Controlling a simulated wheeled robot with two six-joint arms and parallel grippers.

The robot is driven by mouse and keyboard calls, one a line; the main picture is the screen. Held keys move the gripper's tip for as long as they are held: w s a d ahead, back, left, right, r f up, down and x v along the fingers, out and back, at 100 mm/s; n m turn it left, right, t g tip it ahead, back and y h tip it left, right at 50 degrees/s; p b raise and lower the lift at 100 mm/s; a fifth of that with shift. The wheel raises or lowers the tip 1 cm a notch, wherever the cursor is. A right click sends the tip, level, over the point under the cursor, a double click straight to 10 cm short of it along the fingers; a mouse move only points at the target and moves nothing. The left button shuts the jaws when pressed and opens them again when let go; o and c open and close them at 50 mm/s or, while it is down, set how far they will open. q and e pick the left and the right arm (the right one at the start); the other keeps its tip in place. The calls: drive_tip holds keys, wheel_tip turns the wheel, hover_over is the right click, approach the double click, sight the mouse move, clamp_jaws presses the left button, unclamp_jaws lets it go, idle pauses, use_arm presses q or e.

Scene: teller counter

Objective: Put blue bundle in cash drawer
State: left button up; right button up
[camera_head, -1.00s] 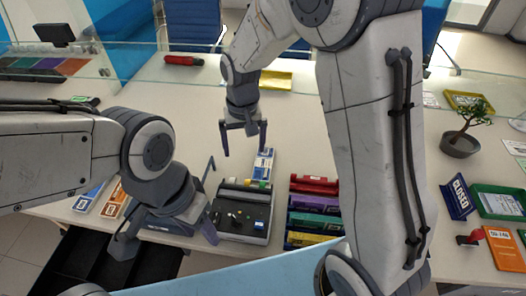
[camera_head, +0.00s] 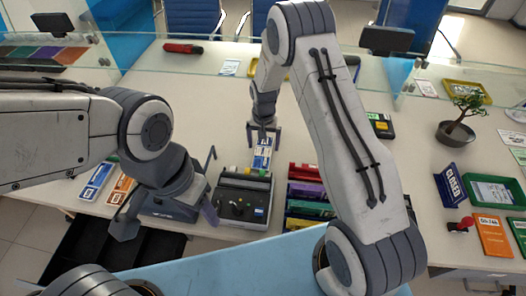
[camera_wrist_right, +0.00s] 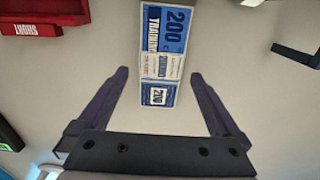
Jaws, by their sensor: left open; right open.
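The blue bundle (camera_head: 262,158), a strip of blue and white notes marked 200, lies on the counter behind a dark grey machine; it also shows in the right wrist view (camera_wrist_right: 163,45). My right gripper (camera_head: 264,142) is open above the bundle. In the right wrist view its fingers (camera_wrist_right: 159,78) are apart on either side of the bundle's near end, not touching it. My left gripper (camera_head: 165,218) is open and empty near the counter's front left edge. The black cash drawer (camera_head: 85,250) is below that edge, partly hidden by my left arm.
The grey machine (camera_head: 243,205) stands just in front of the bundle. A rack of red, purple, green and yellow bundles (camera_head: 305,190) is to its right. Another blue bundle (camera_head: 97,181) and an orange one (camera_head: 121,190) lie at left. A glass screen crosses the back.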

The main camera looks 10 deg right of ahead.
sight(263, 153)
drive_tip(key=shift+f, duration=1.45)
drive_tip(key=c, duration=1.5)
drive_tip(key=shift+r, duration=0.15)
